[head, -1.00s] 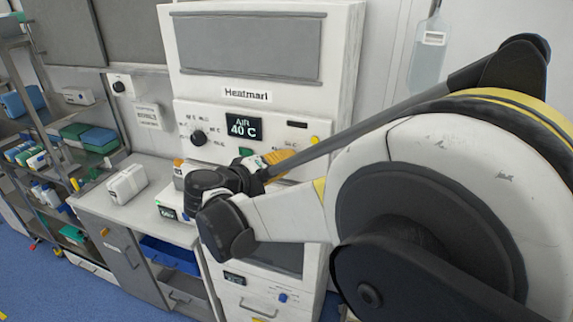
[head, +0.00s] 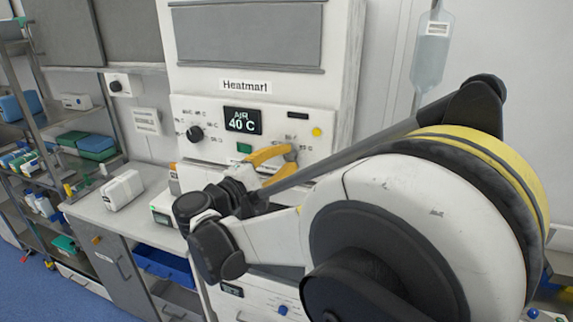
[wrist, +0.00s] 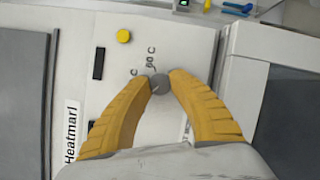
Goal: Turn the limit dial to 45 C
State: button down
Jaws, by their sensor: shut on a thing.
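The Heatmarl cabinet's control panel (head: 215,150) shows a display (head: 242,121) reading "AIR 40 C". A black dial (head: 195,133) with temperature marks around it is left of the display. My gripper (head: 291,152) is at the panel's right part, with its yellow fingers against the panel. In the wrist view, my gripper (wrist: 160,84) is shut on a small grey dial (wrist: 160,85), one fingertip on each side. Marks ending in "C" are printed beside this dial; the fingers hide some of its scale. Its exact setting cannot be read.
A yellow button (head: 316,132) and a dark slot (head: 298,115) are near the gripped dial. A green button (head: 244,148) is below the display. A counter with a white box (head: 123,190) is at left. A fluid bag (head: 432,50) hangs at right.

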jog(key=shift+n+b, duration=0.35)
jog(key=shift+n, duration=0.25)
jog(key=c, duration=1.1)
grip_release()
jog(key=shift+d, duration=0.15)
jog(key=shift+c, duration=0.2)
jog(key=v, duration=1.2)
jog(key=shift+f, duration=0.2)
